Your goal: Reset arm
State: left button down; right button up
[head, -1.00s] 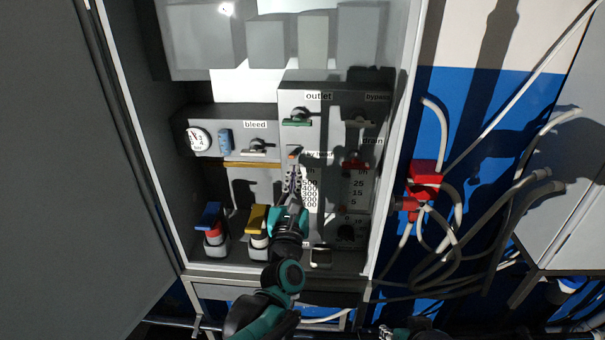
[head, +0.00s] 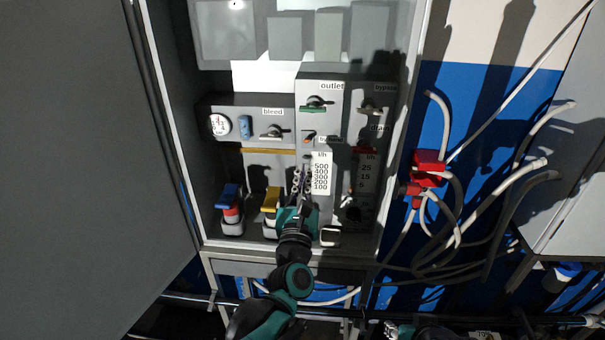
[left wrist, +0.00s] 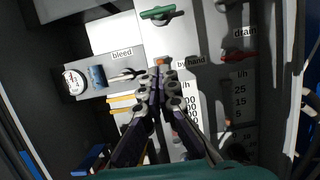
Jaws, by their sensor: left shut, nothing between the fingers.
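My left gripper (head: 302,174) is in front of the cabinet's control panel, just left of the white l/h scale (head: 321,172). Its dark fingers are together and empty; the left wrist view shows the closed fingertips (left wrist: 160,77) below the small orange-tipped lever (left wrist: 162,61) marked "by hand". The fingers hide part of the panel and scale behind them. I cannot tell whether they touch it. At the bottom edge of the head view, part of what looks like my right arm shows; its jaws cannot be made out.
The panel carries a green outlet handle (head: 317,105), a bleed valve (head: 274,132), a round gauge (head: 219,125) and a red drain handle (left wrist: 238,57). Blue-topped (head: 230,208) and yellow-topped (head: 271,200) items stand low left. Red fittings (head: 428,162) and loose hoses hang right of the cabinet.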

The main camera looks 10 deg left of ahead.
pick_arm(q)
jog(key=s+a+f+m+g+h+b, duration=0.1)
jog(key=s+f+m+g+h+b, duration=0.15)
jog(key=f+m+b, duration=0.7)
jog(key=s+f+m+g+h+b, duration=0.2)
jog(key=s+f+m+g+b, duration=0.25)
jog(key=f+m, duration=0.85)
jog(key=s+a+f+m+g+y+b, duration=0.1)
jog(key=s+a+f+m+g+b, duration=0.1)
jog(key=f, duration=0.6)
jog(key=s+a+f+m+g+y+b, duration=0.2)
jog(key=s+a+f+m+g+b, duration=0.1)
jog(key=s+a+f+m+b, duration=0.2)
jog(key=s+a+f+m+g+y+b, duration=0.1)
jog(key=s+a+f+m+g+b, duration=0.1)
jog(key=s+f+m, duration=0.4)
notch_tip(320, 180, down, 5)
jog(key=s+a+b, duration=0.1)
jog(key=s+a, duration=0.1)
jog(key=s, duration=0.1)
jog(key=shift+r+b, duration=0.2)
jog(key=shift+b, duration=0.1)
pick_arm(e)
notch_tip(320, 180, down, 25)
jog(key=shift+w+r, duration=0.15)
jog(key=shift+w, duration=0.15)
